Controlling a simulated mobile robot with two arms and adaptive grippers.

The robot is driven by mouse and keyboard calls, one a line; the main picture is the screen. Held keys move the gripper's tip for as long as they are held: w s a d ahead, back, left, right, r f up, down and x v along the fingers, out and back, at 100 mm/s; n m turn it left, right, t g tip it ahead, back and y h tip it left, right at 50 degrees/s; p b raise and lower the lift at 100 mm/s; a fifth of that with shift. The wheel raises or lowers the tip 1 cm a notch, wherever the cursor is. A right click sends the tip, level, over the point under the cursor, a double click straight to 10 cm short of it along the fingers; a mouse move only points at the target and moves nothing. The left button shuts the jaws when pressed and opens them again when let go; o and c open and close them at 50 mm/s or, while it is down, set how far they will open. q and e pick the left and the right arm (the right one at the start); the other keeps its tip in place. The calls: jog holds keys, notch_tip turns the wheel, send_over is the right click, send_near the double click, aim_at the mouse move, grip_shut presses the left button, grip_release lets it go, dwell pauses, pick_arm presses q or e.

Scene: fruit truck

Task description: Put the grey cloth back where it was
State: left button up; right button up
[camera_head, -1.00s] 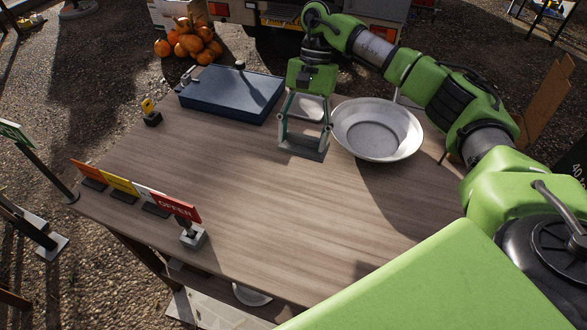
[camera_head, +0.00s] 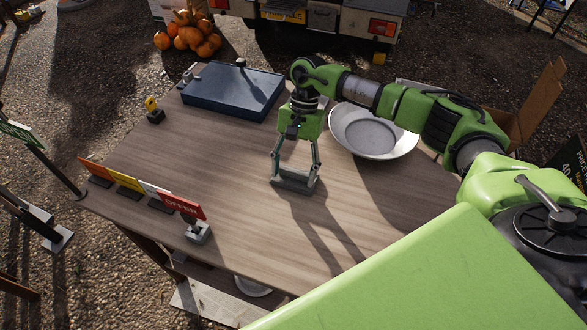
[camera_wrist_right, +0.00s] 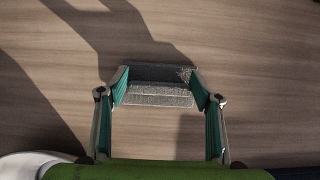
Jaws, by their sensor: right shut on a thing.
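The grey cloth (camera_head: 296,182) is a folded, flat-looking grey piece held low over the wooden table. My right gripper (camera_head: 294,176) is shut on it, with a fingertip at each end. In the right wrist view the cloth (camera_wrist_right: 157,92) spans between the two green-padded fingers of the right gripper (camera_wrist_right: 160,98). I cannot tell whether the cloth touches the tabletop. My left gripper is not in view.
The wooden table (camera_head: 230,200) has free room at its middle and front. A wide metal bowl (camera_head: 372,132) stands right of the gripper, and a blue flat box (camera_head: 232,90) lies behind. Coloured signs (camera_head: 127,181) line the left edge.

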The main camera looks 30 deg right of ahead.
jog(key=shift+f, duration=0.15)
jog(key=o, duration=1.7)
jog(key=shift+r, duration=0.2)
jog(key=shift+w+r, duration=0.15)
jog(key=shift+r, duration=0.05)
jog(key=b+v, duration=0.3)
jog(key=v, duration=0.8)
jog(key=shift+r, duration=0.25)
jog(key=shift+d, duration=0.1)
